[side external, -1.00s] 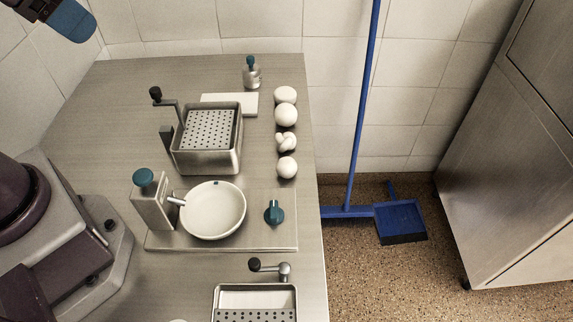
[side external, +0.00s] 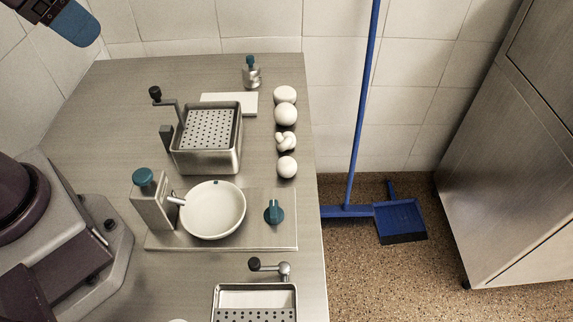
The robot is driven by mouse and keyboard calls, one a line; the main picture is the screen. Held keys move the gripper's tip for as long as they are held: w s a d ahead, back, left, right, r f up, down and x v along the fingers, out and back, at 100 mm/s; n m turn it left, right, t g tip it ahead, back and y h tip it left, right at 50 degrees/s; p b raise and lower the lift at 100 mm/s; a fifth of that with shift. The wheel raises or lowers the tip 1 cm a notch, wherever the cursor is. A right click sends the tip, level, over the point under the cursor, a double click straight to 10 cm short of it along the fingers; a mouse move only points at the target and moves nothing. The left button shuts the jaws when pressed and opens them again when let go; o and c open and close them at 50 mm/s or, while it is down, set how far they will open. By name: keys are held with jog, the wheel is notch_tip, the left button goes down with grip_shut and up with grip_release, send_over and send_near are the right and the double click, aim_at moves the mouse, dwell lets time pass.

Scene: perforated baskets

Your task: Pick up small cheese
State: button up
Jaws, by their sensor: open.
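Several white cheese-like pieces stand in a row near the right edge of the steel table. From back to front they are a flattened round piece (side external: 285,95), a ball (side external: 285,114), a knotted piece (side external: 286,142) and a smaller-looking ball (side external: 287,167). I cannot tell for sure which one is the small cheese. They sit close together, and nothing holds them.
A steel box with a perforated basket (side external: 210,130) stands left of the row, with a white board (side external: 246,104) behind it. A white bowl (side external: 213,210) and a teal knob (side external: 274,211) are in front. Another perforated basket (side external: 256,315) is at the bottom edge. The steel table (side external: 110,110) is clear at back left.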

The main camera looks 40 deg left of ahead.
jog(key=w+d+f+m+g, duration=0.4)
jog(key=w+d+f+m, duration=0.2)
jog(key=w+f, duration=0.35)
jog(key=m+t, duration=0.1)
jog(key=m, duration=1.1)
send_near(287, 163)
jog(key=x, duration=0.5)
jog(key=shift+s+d+f, duration=0.15)
jog(key=shift+d+f, duration=0.05)
jog(key=shift+d, duration=0.05)
jog(key=shift+a+x, duration=0.2)
jog(key=shift+x, duration=2.55)
jog(key=shift+r, duration=0.1)
jog(key=c, duration=0.7)
